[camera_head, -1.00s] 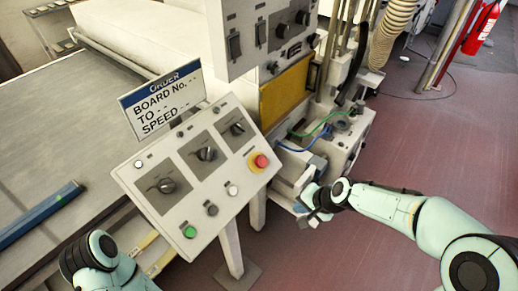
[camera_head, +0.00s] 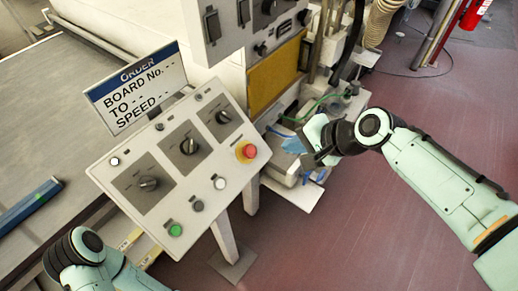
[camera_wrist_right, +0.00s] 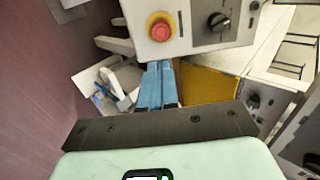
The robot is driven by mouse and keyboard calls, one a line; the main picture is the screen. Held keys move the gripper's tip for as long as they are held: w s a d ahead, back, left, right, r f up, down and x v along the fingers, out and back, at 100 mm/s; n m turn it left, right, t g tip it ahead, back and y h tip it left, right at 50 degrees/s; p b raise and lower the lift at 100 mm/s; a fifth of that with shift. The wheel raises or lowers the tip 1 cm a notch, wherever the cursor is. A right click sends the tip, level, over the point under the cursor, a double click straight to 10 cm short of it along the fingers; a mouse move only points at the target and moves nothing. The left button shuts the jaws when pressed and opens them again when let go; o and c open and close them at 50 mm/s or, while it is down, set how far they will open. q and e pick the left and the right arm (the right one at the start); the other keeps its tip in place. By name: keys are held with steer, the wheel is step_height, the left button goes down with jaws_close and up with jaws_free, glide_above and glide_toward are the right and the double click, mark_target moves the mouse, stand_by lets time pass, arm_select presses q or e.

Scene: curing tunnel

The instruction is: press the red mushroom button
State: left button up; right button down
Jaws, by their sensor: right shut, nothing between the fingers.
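The red mushroom button (camera_head: 249,152) sits on a yellow base at the right end of the sloped light-grey control panel (camera_head: 150,215). In the right wrist view the button (camera_wrist_right: 160,30) shows at the top centre, just beyond my fingertips. My right gripper (camera_head: 305,159) is to the right of the panel in the head view, apart from the button. In the right wrist view the right gripper (camera_wrist_right: 158,66) shows its blue fingers together with nothing between them. My left arm is at the bottom left of the head view; its gripper is out of the frame.
The panel also carries three black rotary knobs, a green button (camera_head: 175,230) and white buttons. An order sign (camera_head: 137,88) stands behind it. A taller switch cabinet (camera_head: 215,30) and a yellow plate (camera_head: 275,75) are behind. Red floor at the right is open.

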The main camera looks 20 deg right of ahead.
mark_target(253, 151)
steer(key=x, duration=1.3)
steer(key=shift+w+a+f, duration=0.1)
steer(key=shift+w+f, duration=0.1)
